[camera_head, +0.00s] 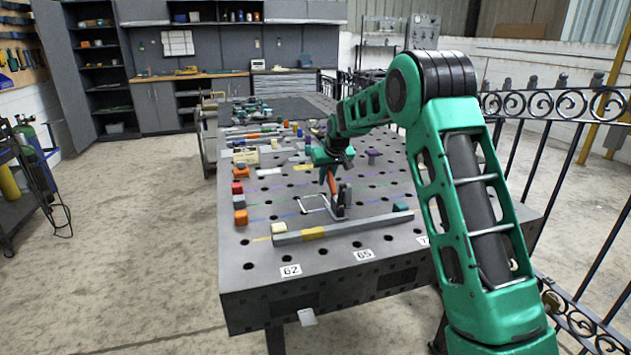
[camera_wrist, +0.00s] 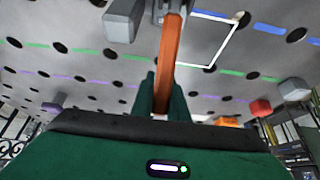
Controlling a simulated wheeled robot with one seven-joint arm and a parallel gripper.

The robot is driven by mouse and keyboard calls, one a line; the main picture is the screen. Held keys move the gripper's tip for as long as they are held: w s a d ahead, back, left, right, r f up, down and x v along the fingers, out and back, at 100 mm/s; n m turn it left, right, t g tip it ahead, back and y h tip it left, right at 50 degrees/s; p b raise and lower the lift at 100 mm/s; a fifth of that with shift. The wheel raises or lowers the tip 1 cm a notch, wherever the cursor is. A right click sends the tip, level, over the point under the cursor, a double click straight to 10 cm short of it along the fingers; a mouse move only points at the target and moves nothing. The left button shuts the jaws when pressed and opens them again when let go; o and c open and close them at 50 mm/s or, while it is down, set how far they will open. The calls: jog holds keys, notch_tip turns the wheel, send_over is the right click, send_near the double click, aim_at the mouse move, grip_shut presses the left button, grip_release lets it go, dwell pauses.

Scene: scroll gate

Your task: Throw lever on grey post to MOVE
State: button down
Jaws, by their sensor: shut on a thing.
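The orange lever (camera_head: 332,184) stands steeply on a small grey post (camera_head: 342,203) on the perforated metal table (camera_head: 262,287). My gripper (camera_head: 329,166) is at the lever's upper part and is shut on it. In the wrist view, my gripper's two dark green fingers (camera_wrist: 166,88) sit on either side of the orange lever (camera_wrist: 170,48), which runs away to the grey post (camera_wrist: 125,20). A white outlined square (camera_head: 314,204) is marked on the table beside the post. No MOVE lettering can be read. The lever's top end is hidden by my gripper.
A long grey bar with a yellow section (camera_head: 314,233) lies in front of the post. Red block (camera_head: 238,188) and orange block (camera_head: 241,217) stand at the left. A purple piece (camera_head: 374,156) stands behind right. Black railing (camera_head: 545,105) runs along the right.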

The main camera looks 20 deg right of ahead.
aim_at(331, 177)
jog(key=shift+a, duration=0.1)
dwell(0.3)
jog(key=c, duration=1.7)
grip_release()
jog(key=v, duration=1)
jog(key=shift+s+r, duration=0.15)
jog(key=shift+r, duration=0.15)
